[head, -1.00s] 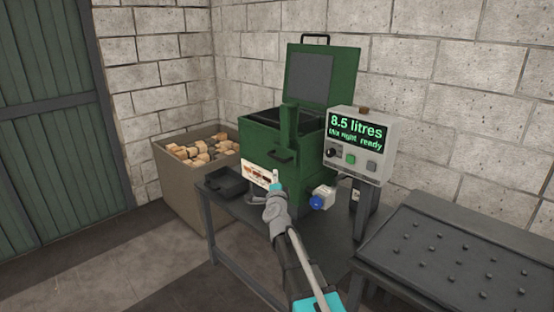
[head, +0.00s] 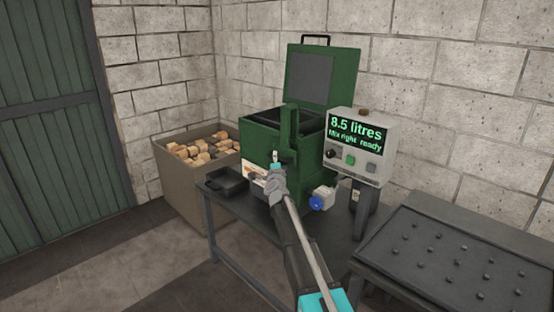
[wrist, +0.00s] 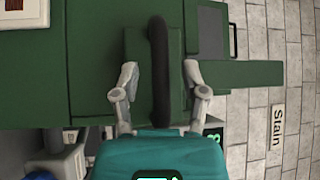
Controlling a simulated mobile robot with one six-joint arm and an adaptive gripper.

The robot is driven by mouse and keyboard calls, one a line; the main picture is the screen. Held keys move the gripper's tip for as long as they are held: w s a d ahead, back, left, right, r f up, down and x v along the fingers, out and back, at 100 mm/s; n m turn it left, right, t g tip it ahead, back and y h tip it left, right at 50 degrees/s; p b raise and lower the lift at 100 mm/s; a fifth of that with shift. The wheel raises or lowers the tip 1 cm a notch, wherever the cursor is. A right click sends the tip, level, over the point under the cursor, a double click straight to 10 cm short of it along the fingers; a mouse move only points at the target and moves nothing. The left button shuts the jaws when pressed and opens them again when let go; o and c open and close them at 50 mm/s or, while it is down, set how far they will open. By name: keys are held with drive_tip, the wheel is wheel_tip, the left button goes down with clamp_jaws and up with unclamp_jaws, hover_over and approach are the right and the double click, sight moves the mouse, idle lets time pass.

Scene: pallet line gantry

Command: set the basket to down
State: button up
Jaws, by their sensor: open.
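The green tank (head: 262,140) stands on a dark table with its lid (head: 312,75) open. A green upright post (head: 290,122) rises at its front; I cannot tell whether it belongs to the basket. The basket itself is not clearly visible inside the tank. My gripper (head: 277,158) is in front of the tank, near the post. In the wrist view, a dark curved handle (wrist: 158,70) on a green part lies between the spread fingers of my gripper (wrist: 162,80), with gaps at both sides.
A control box (head: 358,145) reading "8.5 litres, Mix right, ready" stands right of the tank. A blue-tipped valve (head: 317,203) is low at the front. A black tray (head: 228,182), a bin of wood blocks (head: 185,190) and a dark studded bench (head: 440,250) flank the tank.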

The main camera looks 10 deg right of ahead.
drive_tip(key=shift+w+d+r, duration=0.1)
drive_tip(key=shift+w, duration=0.3)
clamp_jaws()
